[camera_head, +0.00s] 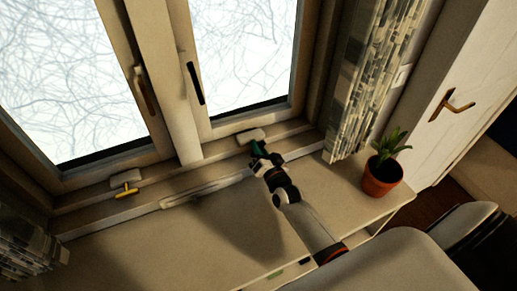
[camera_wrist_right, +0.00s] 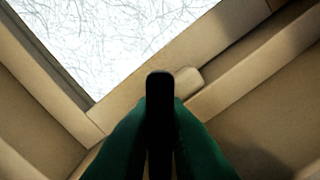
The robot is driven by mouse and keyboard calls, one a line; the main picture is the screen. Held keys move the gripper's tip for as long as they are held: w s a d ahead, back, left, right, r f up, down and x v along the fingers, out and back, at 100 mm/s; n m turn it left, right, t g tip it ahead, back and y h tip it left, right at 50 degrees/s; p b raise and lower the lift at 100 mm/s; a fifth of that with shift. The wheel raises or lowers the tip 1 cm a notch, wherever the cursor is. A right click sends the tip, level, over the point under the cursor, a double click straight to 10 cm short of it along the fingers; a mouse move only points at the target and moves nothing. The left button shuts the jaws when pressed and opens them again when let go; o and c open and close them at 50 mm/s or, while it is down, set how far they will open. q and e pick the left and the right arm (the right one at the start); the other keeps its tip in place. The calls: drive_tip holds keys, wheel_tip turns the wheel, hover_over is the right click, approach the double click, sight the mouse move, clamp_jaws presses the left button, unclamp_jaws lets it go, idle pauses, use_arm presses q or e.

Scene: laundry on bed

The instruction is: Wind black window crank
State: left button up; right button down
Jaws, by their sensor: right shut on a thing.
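The black crank (camera_wrist_right: 160,110) stands between the green fingers of my right gripper (camera_wrist_right: 160,135) in the right wrist view. The fingers are shut on it from both sides. In the head view my right gripper (camera_head: 258,150) is at the window's lower ledge, just below the pale crank housing (camera_head: 250,135). That housing also shows behind the crank in the wrist view (camera_wrist_right: 187,78). In the head view the gripper hides most of the black crank. My left gripper is not in view.
A yellow crank (camera_head: 125,192) sits on the left ledge. Black (camera_head: 195,83) and brown (camera_head: 145,92) handles are on the window frames. A potted plant (camera_head: 382,176) stands right of my right arm, near a patterned curtain (camera_head: 365,75).

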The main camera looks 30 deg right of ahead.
drive_tip(key=shift+f+m, duration=0.1)
drive_tip(key=shift+m, duration=0.2)
drive_tip(key=c, duration=1.4)
unclamp_jaws()
drive_tip(key=shift+c, duration=0.2)
drive_tip(key=shift+s, duration=0.1)
drive_tip(key=s+b, duration=0.1)
drive_tip(key=s, duration=0.6)
drive_tip(key=s+b, duration=0.1)
drive_tip(key=s, duration=0.3)
drive_tip(key=shift+a+b, duration=0.3)
drive_tip(key=shift+a, duration=0.05)
drive_tip(key=shift+s, duration=0.45)
